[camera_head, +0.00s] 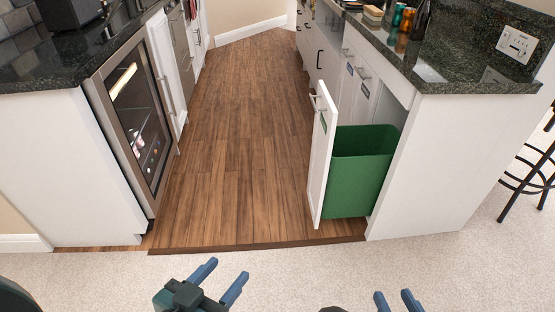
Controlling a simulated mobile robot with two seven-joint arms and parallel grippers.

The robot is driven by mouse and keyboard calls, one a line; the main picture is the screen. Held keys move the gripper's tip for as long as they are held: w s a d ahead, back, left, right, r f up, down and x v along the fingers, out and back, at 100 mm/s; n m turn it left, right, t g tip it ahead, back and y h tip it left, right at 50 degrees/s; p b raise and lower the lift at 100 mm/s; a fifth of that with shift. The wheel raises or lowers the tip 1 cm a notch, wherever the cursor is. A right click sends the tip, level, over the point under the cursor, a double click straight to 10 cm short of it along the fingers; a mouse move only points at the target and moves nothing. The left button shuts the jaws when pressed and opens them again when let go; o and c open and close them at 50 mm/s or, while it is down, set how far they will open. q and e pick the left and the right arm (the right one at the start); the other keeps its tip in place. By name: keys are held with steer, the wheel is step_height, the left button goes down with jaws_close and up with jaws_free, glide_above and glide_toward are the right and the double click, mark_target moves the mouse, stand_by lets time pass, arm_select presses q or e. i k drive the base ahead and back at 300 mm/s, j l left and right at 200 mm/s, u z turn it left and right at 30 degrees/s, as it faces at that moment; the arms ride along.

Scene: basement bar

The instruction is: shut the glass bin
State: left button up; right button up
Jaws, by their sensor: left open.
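A pull-out bin stands open on the right-hand counter, its white front panel (321,158) out over the wood floor. The green bin (358,175) shows behind the panel, partly inside the cabinet. The panel has a bar handle (319,104) near its top and a small label that I cannot read. My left gripper (222,276) is at the bottom of the view, left of the bin, open and empty. My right gripper (394,296) is at the bottom edge, below the bin in the picture, with its two fingers apart. Both are clear of the panel.
More closed labelled fronts (347,85) with handles line the same cabinet. A glass-door fridge (137,115) stands on the left. Bottles and cups (403,18) are on the right countertop (455,55). A black stool (527,180) is at far right. The wood floor (235,150) is clear.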

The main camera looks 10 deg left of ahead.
mark_target(349, 165)
steer(key=i+j+z, duration=0.15)
steer(key=z, duration=0.25)
steer(key=i+j+z, duration=0.35)
steer(key=j+z, duration=0.15)
steer(key=z, duration=0.25)
steer(key=i, duration=0.05)
